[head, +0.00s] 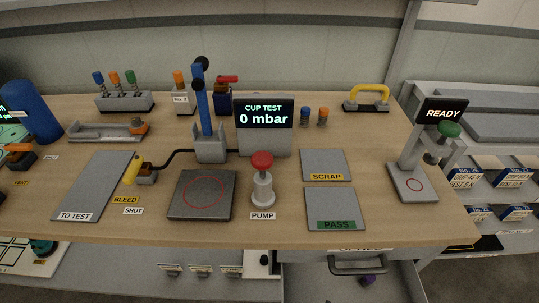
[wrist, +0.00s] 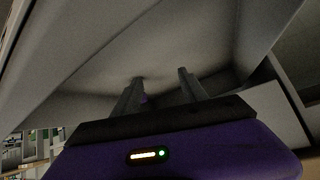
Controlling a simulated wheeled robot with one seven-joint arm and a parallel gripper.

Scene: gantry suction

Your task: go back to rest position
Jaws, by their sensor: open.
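My gripper (wrist: 160,76) shows only in the wrist view. Its two dark fingers stand apart, with no object clearly held between them. A small purple patch shows by the left finger; I cannot tell what it is. Pale grey walls and a corner surround the fingers at close range. The gripper does not show in the head view, so I cannot tell its place relative to the bench (head: 270,226).
An open drawer (head: 398,284) with a dark handle juts out below the bench, a small purple thing (head: 368,280) in it. On the bench stand a red-topped pump button (head: 262,180), a blue-armed stand (head: 205,105), a display (head: 265,125) reading 0 mbar and a READY station (head: 412,180).

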